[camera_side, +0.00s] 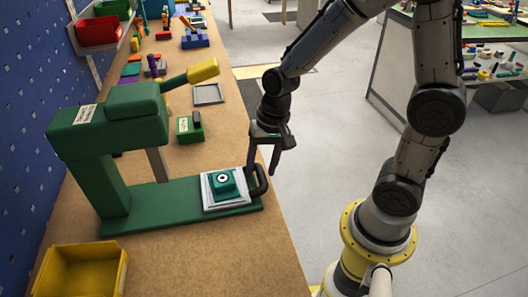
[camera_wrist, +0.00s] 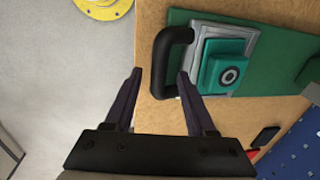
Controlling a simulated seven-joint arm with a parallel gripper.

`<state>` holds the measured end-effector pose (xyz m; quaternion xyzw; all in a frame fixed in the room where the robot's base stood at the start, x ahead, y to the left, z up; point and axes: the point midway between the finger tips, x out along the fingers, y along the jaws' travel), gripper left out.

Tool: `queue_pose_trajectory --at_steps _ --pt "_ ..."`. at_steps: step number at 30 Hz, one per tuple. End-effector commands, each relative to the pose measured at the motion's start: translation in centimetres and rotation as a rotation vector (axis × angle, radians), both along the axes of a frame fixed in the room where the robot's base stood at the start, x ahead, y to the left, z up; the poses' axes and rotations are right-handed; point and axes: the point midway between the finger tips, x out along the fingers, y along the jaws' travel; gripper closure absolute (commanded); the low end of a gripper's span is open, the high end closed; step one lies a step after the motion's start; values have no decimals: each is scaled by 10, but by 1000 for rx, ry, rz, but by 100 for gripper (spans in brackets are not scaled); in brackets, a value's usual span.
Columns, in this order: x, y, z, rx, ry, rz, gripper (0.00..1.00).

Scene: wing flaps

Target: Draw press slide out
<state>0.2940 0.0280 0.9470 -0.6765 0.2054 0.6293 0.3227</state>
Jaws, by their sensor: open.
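The green press (camera_side: 110,120) stands on the bench, with a yellow-ended lever (camera_side: 203,71) at its top. Its slide, a pale grey plate (camera_side: 222,204), sits at the right end of the green base (camera_side: 150,208) and also shows in the wrist view (camera_wrist: 219,87). A green block with a ringed dark dot (camera_side: 222,181) sits on the plate. My gripper (camera_side: 263,170) is open and empty at the handle. In the wrist view, the handle (camera_wrist: 160,66) appears between my fingertips (camera_wrist: 159,74); contact is unclear.
A yellow bin (camera_side: 80,272) stands at the near left. A small green box (camera_side: 190,128) and a grey tray (camera_side: 208,94) lie behind the press. A blue pegboard (camera_side: 30,130) borders the bench's left.

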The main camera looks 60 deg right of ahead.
Motion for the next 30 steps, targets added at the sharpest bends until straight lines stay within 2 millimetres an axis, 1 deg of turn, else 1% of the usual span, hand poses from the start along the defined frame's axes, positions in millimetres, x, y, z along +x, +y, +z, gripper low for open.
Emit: queue_pose_trajectory --at_steps 5,12,15,18,21,24,30 --pt "-1 -3 24 0 -8 -2 44" --pt "-8 -10 77 -1 -11 -3 44" --pt "-10 -13 96 0 -11 -1 44" --pt "-13 -15 112 -1 -7 -2 44" --pt "-14 -17 124 -1 -7 -2 44" --pt "-16 -17 131 -1 -5 -2 44" --pt "-17 -18 134 -1 -3 -2 44"
